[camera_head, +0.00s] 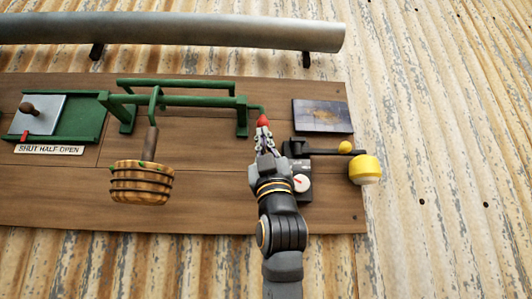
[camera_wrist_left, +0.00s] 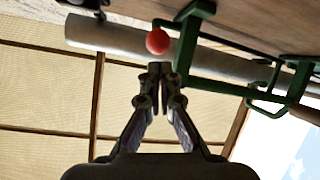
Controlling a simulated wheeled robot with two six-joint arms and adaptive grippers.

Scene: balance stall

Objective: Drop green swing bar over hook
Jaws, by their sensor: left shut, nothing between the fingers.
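The green swing bar (camera_head: 180,101) runs across brackets on the wooden board, with a second green rail (camera_head: 175,84) just above it. A short green arm at its right end bends down to a red ball (camera_head: 263,120). A hook (camera_head: 154,99) carries a basket (camera_head: 141,183) below the green rails. My left gripper (camera_head: 264,131) is shut and empty, its tips just under the red ball in the head view. In the left wrist view the red ball (camera_wrist_left: 157,41) sits just beyond my shut fingertips (camera_wrist_left: 160,68); I cannot tell whether they touch. My right gripper is not in view.
A grey pipe (camera_head: 190,34) runs above the board. Right of my left gripper are a gauge (camera_head: 301,183), a dark plate (camera_head: 322,115) and a lever with a yellow weight (camera_head: 366,169). A green slide panel (camera_head: 79,125) labelled "SHUT HALF OPEN" is at the left.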

